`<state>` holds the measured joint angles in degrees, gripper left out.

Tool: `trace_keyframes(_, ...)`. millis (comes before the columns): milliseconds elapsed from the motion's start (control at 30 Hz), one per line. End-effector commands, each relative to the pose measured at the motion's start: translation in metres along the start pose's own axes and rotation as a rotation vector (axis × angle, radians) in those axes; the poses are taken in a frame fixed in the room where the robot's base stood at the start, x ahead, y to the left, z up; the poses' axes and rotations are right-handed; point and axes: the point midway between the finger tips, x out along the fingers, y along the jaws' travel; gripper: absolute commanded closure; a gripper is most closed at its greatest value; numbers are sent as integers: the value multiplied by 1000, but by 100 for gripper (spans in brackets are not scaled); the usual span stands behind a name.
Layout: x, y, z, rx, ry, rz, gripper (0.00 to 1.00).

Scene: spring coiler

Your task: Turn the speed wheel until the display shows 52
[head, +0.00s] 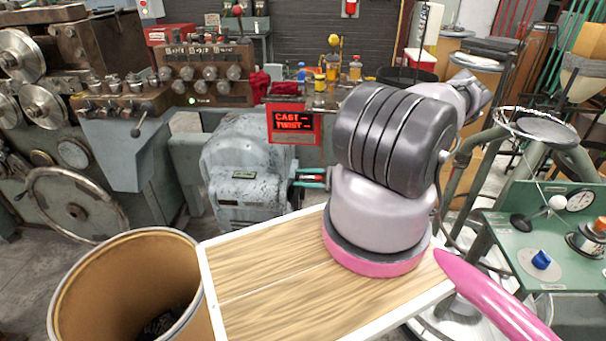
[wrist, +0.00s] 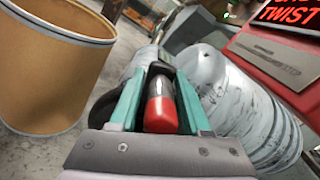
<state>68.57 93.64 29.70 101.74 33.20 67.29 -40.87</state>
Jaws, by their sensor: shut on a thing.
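My gripper (head: 312,178), with teal fingers, is beside the grey motor housing (head: 245,165) in the head view. In the wrist view, my gripper (wrist: 160,78) is shut on a handle with a red end and a dark body (wrist: 160,112). A dark rounded part (wrist: 104,108) shows beside the left finger. I cannot tell whether this handle belongs to the speed wheel, as most of what it joins is hidden. The red display box (head: 293,123) reads CAST and TWIST with dashes after them; its corner also shows in the wrist view (wrist: 290,14).
A brown drum (head: 70,262) stands at front left, near a wooden board (head: 255,262) with white edges. A large metal handwheel (head: 75,205) is on the machine at left. A green panel (head: 505,245) with a gauge and knobs is at right.

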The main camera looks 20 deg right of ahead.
Motion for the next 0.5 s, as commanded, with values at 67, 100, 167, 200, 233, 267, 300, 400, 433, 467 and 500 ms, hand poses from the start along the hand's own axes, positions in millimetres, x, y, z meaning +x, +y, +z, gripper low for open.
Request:
trace_keyframes(67, -1, 5, 1, -58, 1, -4, 100)
trace_keyframes(100, -1, 8, 1, -87, 1, -3, 100)
trace_keyframes(167, -1, 11, 1, -126, 1, -3, 100)
trace_keyframes(200, -1, 14, 2, -150, 1, -4, 100)
trace_keyframes(233, -1, 16, 2, -167, 2, -4, 100)
trace_keyframes(267, -1, 17, 2, -178, 2, -3, 100)
trace_keyframes(300, 0, 19, 2, -175, 2, -2, 100)
trace_keyframes(400, 0, 24, 2, -173, 1, -1, 100)
trace_keyframes(433, 0, 25, 2, -172, 1, -1, 100)
trace_keyframes(467, 0, 26, 2, -172, 1, 0, 100)
trace_keyframes(500, 0, 27, 1, -171, 1, 0, 100)
